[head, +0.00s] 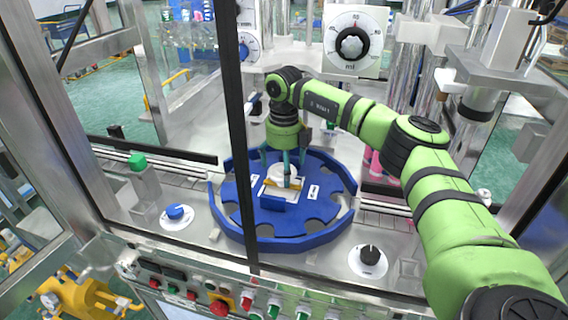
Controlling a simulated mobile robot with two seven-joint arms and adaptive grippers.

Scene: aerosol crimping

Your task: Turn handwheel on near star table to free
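The blue star table (235,205) is a round, notched disc with a raised blue rim, in the middle of the head view. At its centre is a pale round hub (273,180) on a yellowish-white base, which seems to be the handwheel. My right gripper (285,162) comes down over this hub, with teal fingers on either side of it. The fingers and the gripper body partly hide the hub. I cannot tell whether the fingers touch it or have closed on it. My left gripper is not in view.
A frame post (235,120) crosses in front of the table's left side. A blue knob (175,212) and a black knob (370,254) sit on the metal deck. A button panel (215,290) runs along the front.

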